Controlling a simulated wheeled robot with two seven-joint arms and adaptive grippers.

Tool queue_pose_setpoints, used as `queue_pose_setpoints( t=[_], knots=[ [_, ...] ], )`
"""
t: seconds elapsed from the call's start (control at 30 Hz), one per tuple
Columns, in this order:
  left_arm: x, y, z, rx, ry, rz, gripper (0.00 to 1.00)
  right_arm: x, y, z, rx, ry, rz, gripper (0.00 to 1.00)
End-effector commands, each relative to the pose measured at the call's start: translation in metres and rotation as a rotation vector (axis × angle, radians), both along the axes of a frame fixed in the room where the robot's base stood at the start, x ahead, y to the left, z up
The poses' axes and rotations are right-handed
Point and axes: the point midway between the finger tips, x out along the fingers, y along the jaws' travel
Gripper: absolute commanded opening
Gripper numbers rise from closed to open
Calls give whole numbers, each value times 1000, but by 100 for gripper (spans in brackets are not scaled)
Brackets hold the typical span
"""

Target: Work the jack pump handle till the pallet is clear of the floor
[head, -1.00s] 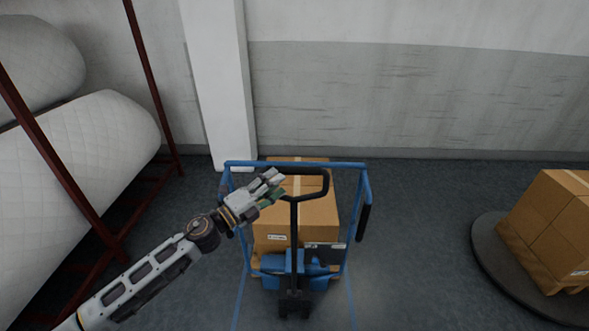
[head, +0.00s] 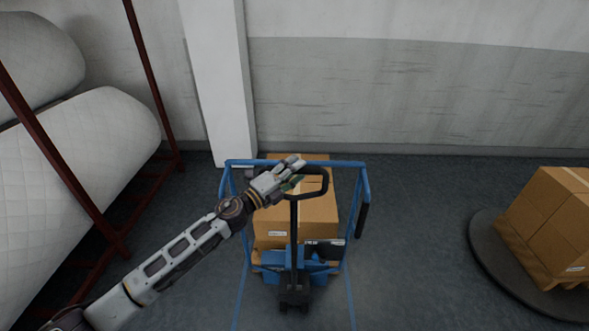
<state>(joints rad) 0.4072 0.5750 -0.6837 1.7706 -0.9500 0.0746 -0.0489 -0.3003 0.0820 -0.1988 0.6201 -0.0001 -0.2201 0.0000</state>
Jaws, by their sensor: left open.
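The pallet jack's black handle (head: 294,235) stands up in front of the load, with a loop grip at its top. Its blue pump body (head: 287,262) is low at the front. Brown cartons (head: 322,215) stand behind the handle on the pallet, which is mostly hidden; its gap to the floor cannot be told. My left gripper (head: 294,174) is open at the left part of the handle's loop, overlapping it in the picture; contact cannot be told. My right gripper is not in view.
A blue tube frame (head: 363,185) surrounds the cartons. A red rack (head: 150,85) with white quilted rolls (head: 95,150) stands at left. Cartons (head: 550,225) sit on a dark round base (head: 487,250) at right. A white pillar (head: 220,80) stands behind. Floor between jack and round base is clear.

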Motion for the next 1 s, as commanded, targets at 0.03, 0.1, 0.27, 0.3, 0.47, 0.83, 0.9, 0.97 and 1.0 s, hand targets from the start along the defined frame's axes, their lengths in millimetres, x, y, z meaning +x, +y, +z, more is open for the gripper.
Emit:
queue_pose_setpoints(
  t=[0.03, 0.1, 0.27, 0.3, 0.47, 0.83, 0.9, 0.97, 1.0],
  knots=[
    [1, -1, 1, 0, 0, 0, 46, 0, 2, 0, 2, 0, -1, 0],
    [2, -1, 1, 1, -1, 0, 46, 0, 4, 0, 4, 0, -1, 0],
    [2, -2, 0, 1, -1, 0, 46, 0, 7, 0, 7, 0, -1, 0],
    [2, -2, 0, 1, -1, 0, 46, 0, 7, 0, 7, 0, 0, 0],
    [2, -2, 0, 1, -1, 0, 33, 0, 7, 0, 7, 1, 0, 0],
    [2, -2, 0, 1, -1, 0, 0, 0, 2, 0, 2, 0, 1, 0],
    [2, -2, 0, 1, -1, 0, 0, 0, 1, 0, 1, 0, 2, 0],
    [2, -1, 0, 1, -1, 0, 0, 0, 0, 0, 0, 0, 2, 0],
    [2, -1, 0, 1, -1, 0, 0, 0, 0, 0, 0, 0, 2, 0]
  ],
)
